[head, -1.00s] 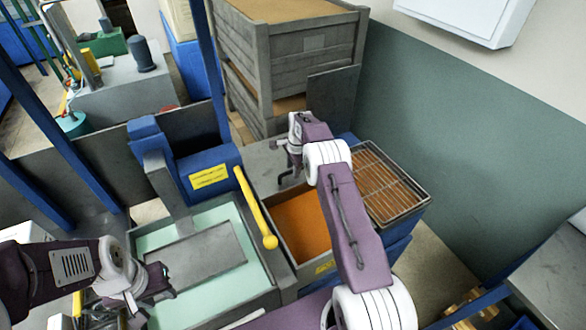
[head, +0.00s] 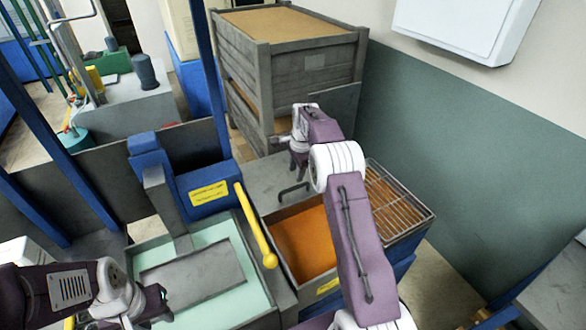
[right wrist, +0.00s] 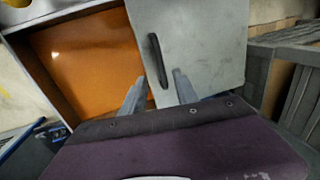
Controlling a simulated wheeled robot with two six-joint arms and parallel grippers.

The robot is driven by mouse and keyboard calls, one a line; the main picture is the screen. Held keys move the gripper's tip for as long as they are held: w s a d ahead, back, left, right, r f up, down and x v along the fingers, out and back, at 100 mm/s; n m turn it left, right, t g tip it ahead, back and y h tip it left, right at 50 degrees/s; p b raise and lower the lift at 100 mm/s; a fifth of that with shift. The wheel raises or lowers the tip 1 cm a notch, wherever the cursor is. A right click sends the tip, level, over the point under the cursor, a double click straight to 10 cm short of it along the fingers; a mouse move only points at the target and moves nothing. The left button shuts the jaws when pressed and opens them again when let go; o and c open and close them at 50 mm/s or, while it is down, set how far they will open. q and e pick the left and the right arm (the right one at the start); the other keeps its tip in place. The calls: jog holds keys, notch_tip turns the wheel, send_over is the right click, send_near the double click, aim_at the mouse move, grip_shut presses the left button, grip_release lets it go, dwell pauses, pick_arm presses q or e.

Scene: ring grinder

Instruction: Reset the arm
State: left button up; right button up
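My right arm reaches over the bin with the orange inside (head: 303,243). Its gripper (head: 296,170) hangs above the grey sliding lid (head: 262,182), near the lid's dark handle (head: 293,190). In the right wrist view the two fingers of the right gripper (right wrist: 158,76) stand apart, with the handle (right wrist: 157,58) showing between and beyond them. The handle looks free of the fingers. My left gripper (head: 152,306) is at the lower left, beside the pale green tank (head: 218,235); its fingers are too small and dark to judge.
A wire rack (head: 400,205) sits right of the orange bin. A yellow lever (head: 256,228) rises between tank and bin. Stacked grey crates (head: 290,65) stand behind, close to the right gripper. A white box (head: 465,25) hangs on the wall.

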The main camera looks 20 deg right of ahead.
jog(key=s+a+r+n+t+b, duration=0.1)
jog(key=s+a+r, duration=0.1)
jog(key=a+r, duration=0.55)
jog(key=s+a+r+n, duration=0.2)
jog(key=s, duration=0.5)
jog(key=s+a+f+n+g, duration=0.1)
jog(key=s+f+n, duration=0.4)
jog(key=s, duration=0.6)
jog(key=s+a+f+n+g, duration=0.1)
jog(key=s+f+n, duration=0.5)
jog(key=s+n, duration=0.3)
jog(key=shift+s+f+b, duration=0.2)
jog(key=shift+s+b, duration=0.25)
jog(key=shift+s, duration=0.8)
